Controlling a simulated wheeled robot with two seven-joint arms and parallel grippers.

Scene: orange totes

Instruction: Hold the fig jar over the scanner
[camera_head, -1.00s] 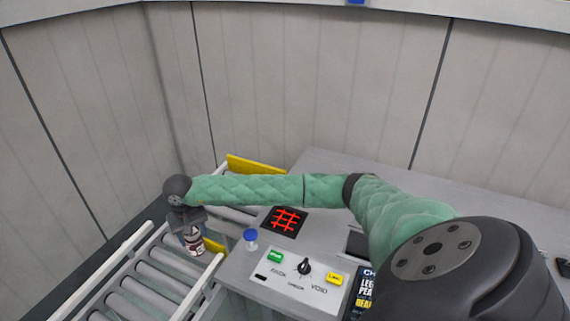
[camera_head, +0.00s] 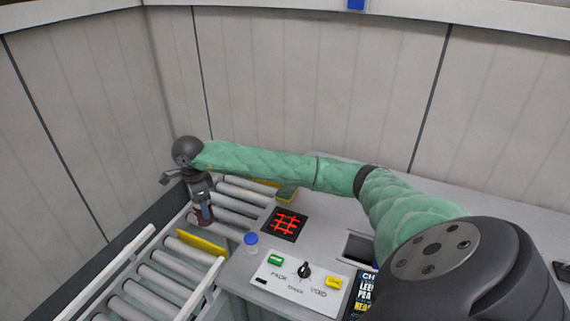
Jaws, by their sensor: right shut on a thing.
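My right gripper (camera_head: 199,187) is shut on a small dark jar with a reddish-brown body and a pale label (camera_head: 203,213). It holds the jar from above over the rollers, left of the scanner; the label is too small to read. The scanner (camera_head: 286,224) is a black square with a glowing red grid, set in the grey counter. The jar is apart from it. My left gripper is not in view.
Roller conveyors (camera_head: 152,277) run along the left, crossed by a yellow bar (camera_head: 201,246). A blue-topped clear post (camera_head: 251,242) stands by the counter's left edge. A control panel (camera_head: 298,285) with buttons and a knob is in front of the scanner. A rectangular opening (camera_head: 357,247) lies right.

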